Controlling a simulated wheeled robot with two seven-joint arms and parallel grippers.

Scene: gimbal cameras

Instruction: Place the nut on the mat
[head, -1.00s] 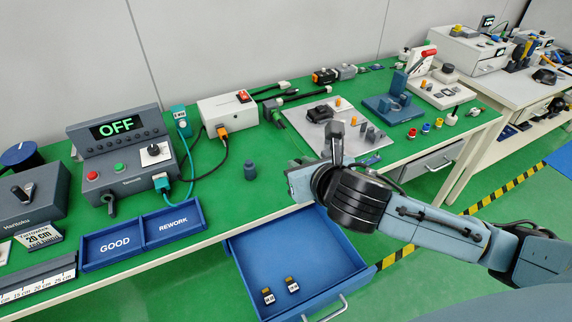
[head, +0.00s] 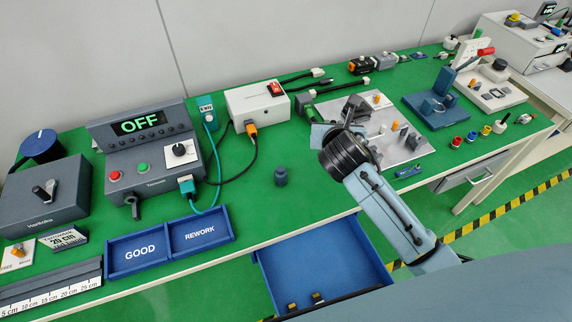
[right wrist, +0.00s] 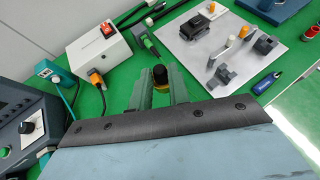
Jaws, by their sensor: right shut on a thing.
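My right gripper (head: 322,133) is above the green bench top, by the left edge of the grey plate. In the right wrist view its two fingers (right wrist: 160,86) are shut on a small piece (right wrist: 160,75) with a dark round top and a brass-yellow lower part. I cannot tell for sure that this piece is the nut. In the head view the arm hides it. The green surface (head: 255,200) covers the bench top; I cannot tell whether this is the mat. My left gripper is not in view.
The grey plate (head: 405,150) carries several blocks and pegs. GOOD and REWORK trays (head: 140,252) are at front left. An open blue drawer (head: 325,265) holds two small pieces.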

